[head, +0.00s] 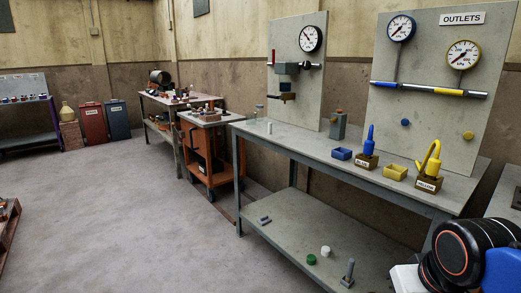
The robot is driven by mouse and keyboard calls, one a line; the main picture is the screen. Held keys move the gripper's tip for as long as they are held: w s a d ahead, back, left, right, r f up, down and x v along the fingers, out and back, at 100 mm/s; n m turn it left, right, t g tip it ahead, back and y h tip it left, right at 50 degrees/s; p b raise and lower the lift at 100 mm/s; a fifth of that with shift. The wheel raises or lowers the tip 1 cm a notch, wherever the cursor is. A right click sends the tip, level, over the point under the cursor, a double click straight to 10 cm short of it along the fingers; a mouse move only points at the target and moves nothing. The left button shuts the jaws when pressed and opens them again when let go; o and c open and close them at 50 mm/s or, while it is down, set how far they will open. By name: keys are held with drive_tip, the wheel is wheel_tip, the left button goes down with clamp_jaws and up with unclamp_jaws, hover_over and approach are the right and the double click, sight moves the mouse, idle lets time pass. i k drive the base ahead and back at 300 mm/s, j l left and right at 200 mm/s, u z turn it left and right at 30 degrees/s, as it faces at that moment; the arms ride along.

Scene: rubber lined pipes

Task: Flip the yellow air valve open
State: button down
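A grey upright panel marked "OUTLETS" (462,18) stands at the back of the workbench at right. It carries a yellow-rimmed gauge (463,54), a horizontal pipe with a yellow section (447,92) and a small round yellow fitting (468,135). A hooked yellow piece (430,158) stands on a brown block (429,184) whose label seems to read "YELLOW". I cannot tell which of these yellow parts is the air valve, and no open or shut position can be read. My gripper is not in view; only part of my arm shows at the lower right.
A second panel (296,60) stands left. An orange cart (200,150) is further back. The floor (130,220) at left is largely clear.

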sight(463, 93)
drive_tip(key=l+z, duration=0.1)
drive_tip(key=z, duration=0.65)
